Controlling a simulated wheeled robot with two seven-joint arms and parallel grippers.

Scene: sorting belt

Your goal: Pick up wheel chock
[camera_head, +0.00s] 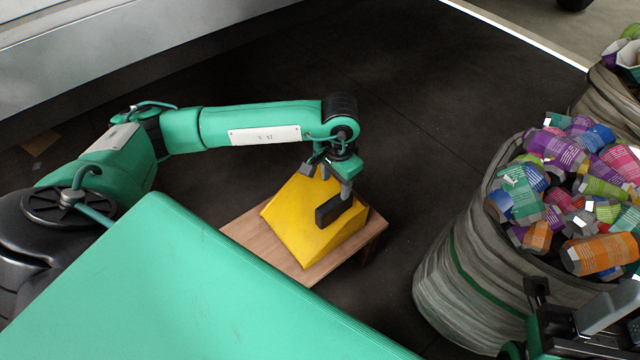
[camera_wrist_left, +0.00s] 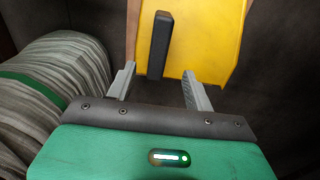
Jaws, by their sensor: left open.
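The yellow wheel chock (camera_head: 302,222) sits on a small wooden stand (camera_head: 260,237) and has a black handle (camera_head: 333,209) on its face. My left gripper (camera_head: 329,179) is open just above the chock, close to the handle. In the left wrist view, the chock (camera_wrist_left: 203,38) lies beyond the two spread fingers (camera_wrist_left: 158,84). The black handle (camera_wrist_left: 159,47) appears between the finger lines, past the tips, with nothing gripped.
A large fabric sack (camera_head: 462,265) full of colourful crushed cans stands right of the stand, with another sack (camera_head: 605,100) behind it. The dark floor (camera_head: 430,90) behind the stand is clear. A pale structure (camera_head: 110,45) runs along the upper left.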

